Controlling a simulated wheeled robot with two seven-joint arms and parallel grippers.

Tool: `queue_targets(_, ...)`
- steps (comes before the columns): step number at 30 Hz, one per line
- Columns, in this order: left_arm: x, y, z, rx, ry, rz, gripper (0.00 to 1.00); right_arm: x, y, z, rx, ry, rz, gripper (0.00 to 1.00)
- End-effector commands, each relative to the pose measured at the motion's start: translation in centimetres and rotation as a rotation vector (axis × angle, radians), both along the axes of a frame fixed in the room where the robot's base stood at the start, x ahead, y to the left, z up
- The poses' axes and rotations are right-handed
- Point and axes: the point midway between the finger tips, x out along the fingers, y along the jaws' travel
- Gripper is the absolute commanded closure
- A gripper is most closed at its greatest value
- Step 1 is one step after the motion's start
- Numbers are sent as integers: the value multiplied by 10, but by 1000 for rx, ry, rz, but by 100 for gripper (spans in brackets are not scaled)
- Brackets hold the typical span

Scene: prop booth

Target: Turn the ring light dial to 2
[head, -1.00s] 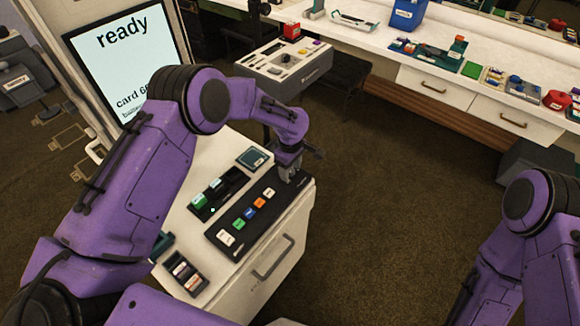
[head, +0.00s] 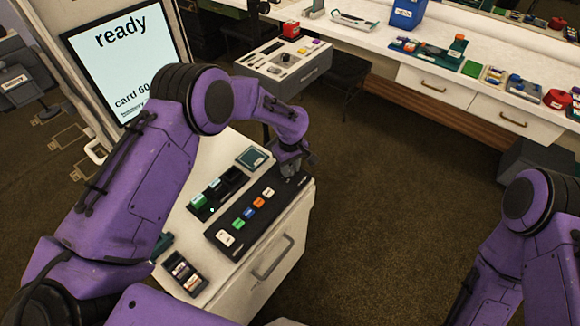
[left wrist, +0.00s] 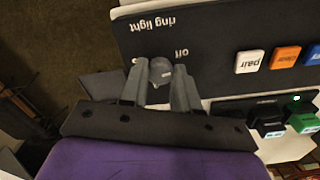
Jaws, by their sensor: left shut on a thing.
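The ring light dial (left wrist: 160,68) is a small grey knob on the dark control panel (left wrist: 190,22), seen upside down in the left wrist view. The words "ring light" and "off" are printed beside it; a further mark is partly covered by a finger. My left gripper (left wrist: 160,82) is shut on the dial, one finger on each side. I cannot read which mark the dial points to. In the head view my left gripper (head: 290,172) is at the far right end of the panel (head: 228,217) and hides the dial. My right gripper is out of view.
Coloured buttons, such as an orange one (head: 268,193), line the panel. A dark tray (head: 222,187) with a green block and a small teal-framed item (head: 252,158) lie beside it on the white cabinet (head: 280,248). A screen (head: 125,55) reading "ready" stands behind.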

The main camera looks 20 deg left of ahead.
Motion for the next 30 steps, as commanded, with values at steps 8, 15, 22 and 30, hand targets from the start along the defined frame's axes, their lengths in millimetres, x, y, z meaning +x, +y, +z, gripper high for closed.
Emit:
queue_targets(8, -1, 1, -2, 2, 4, -263, 100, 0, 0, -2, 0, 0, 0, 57)
queue_targets(15, -2, 1, -3, 3, 5, -491, 100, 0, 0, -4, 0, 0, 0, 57)
queue_targets(22, -2, 0, -3, 1, 6, -709, 100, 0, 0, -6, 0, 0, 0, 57)
queue_targets(30, -2, 0, -3, 1, 5, -947, 100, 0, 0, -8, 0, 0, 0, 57)
